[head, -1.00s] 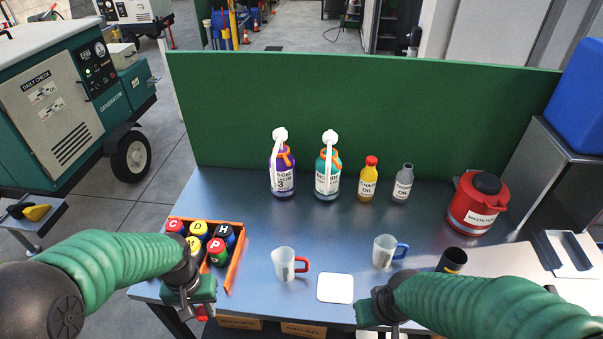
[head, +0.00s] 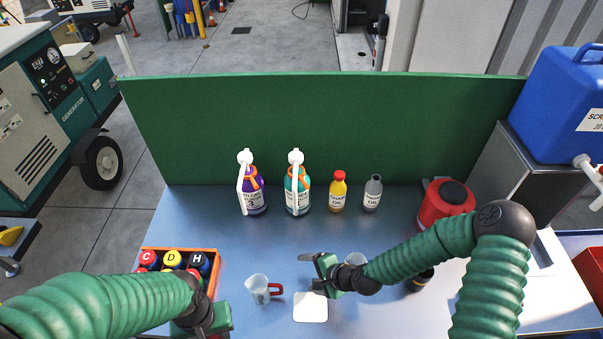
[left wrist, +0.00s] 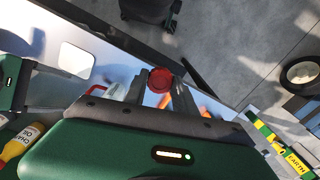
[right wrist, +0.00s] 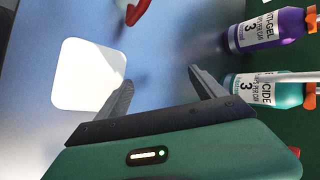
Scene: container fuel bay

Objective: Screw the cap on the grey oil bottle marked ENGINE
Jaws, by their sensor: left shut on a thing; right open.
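The grey oil bottle (head: 372,194) stands upright near the green back board, right of a yellow bottle with a red cap (head: 338,191). Its top shows no coloured cap; its label is too small to read fully. My left gripper (left wrist: 160,88) is shut on a round red cap (left wrist: 160,78), seen in the left wrist view; in the head view its fingers are cut off at the bottom edge. My right gripper (right wrist: 160,80) is open and empty. In the head view it is above the table, left of and nearer than the grey bottle, by the white square pad (head: 311,308).
Two pump bottles, purple (head: 254,197) and teal (head: 298,197), stand left of the yellow bottle. A red-handled mug (head: 257,289) stands by the pad; another mug (head: 355,259) is partly behind my right arm. An orange tray (head: 212,284) holds several lettered pots. A red container (head: 438,207) stands right.

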